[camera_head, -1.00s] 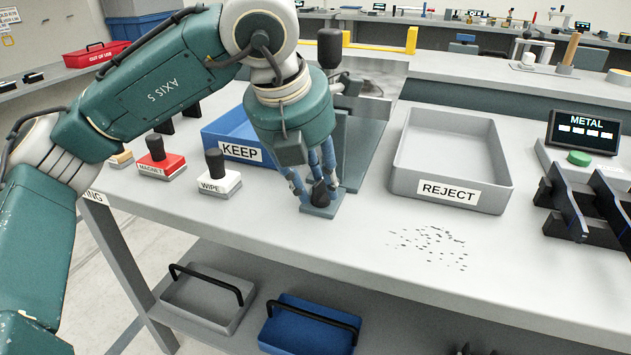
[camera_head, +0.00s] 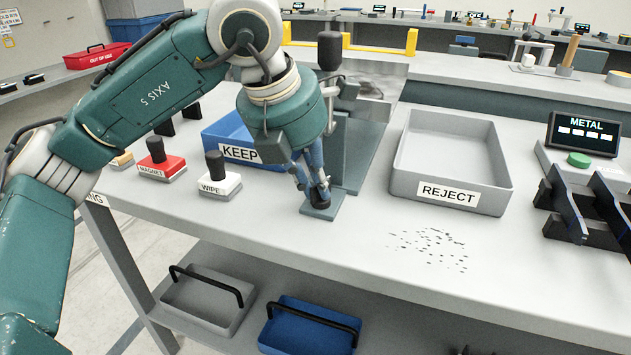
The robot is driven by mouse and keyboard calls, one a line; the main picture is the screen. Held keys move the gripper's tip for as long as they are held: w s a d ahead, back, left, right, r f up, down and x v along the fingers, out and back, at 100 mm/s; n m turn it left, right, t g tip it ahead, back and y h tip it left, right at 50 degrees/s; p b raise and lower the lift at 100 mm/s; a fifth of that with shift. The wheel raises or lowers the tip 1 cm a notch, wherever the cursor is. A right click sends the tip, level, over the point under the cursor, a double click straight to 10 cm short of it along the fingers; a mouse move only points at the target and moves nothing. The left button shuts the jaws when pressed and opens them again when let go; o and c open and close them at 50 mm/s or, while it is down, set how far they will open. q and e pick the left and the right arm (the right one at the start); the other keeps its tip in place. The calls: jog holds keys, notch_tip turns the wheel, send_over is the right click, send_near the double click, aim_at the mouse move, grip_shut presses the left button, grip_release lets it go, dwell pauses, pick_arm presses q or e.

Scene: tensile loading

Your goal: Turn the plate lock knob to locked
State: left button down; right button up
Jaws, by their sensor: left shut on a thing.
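The plate lock knob (camera_head: 321,199) is a small dark knob on a grey-green base plate (camera_head: 324,212) near the front edge of the bench. My left gripper (camera_head: 318,190) reaches down from above and is shut on the knob. Its fingers cover much of the knob, so its exact turn angle is hard to read. A grey-green fixture plate (camera_head: 362,150) stands behind, partly hidden by my left arm. My right gripper is not in view.
A blue KEEP tray (camera_head: 222,131) stands left of the gripper, with WIPE (camera_head: 220,183) and MAGNET (camera_head: 161,165) blocks nearby. A grey REJECT tray (camera_head: 460,118) is to the right. Dark specks (camera_head: 428,247) lie on the bench in front of it.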

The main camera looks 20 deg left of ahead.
pick_arm(q)
jog(key=shift+w+m+h, duration=0.1)
jog(key=shift+m+h, duration=0.2)
jog(key=shift+m, duration=0.6)
jog(key=m+p, duration=0.1)
jog(key=m+g+h+p, duration=0.1)
jog(key=m, duration=0.1)
jog(key=m+p, duration=0.1)
jog(key=m, duration=0.1)
jog(key=shift+w+a+r+g, duration=0.15)
jog(key=shift+w+a+g, duration=0.1)
jog(key=shift+g, duration=0.15)
jog(key=m+p, duration=0.1)
jog(key=m+g+p, duration=0.1)
jog(key=m, duration=0.1)
jog(key=m+h+p, duration=0.1)
jog(key=m, duration=0.1)
jog(key=shift+w+d+g, duration=0.1)
jog(key=shift+w+g, duration=0.15)
jog(key=shift+g, duration=0.05)
jog(key=shift+m, duration=0.3)
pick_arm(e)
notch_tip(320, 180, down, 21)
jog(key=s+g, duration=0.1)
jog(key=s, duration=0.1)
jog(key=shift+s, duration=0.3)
pick_arm(q)
jog(key=c, duration=1.8)
grip_release()
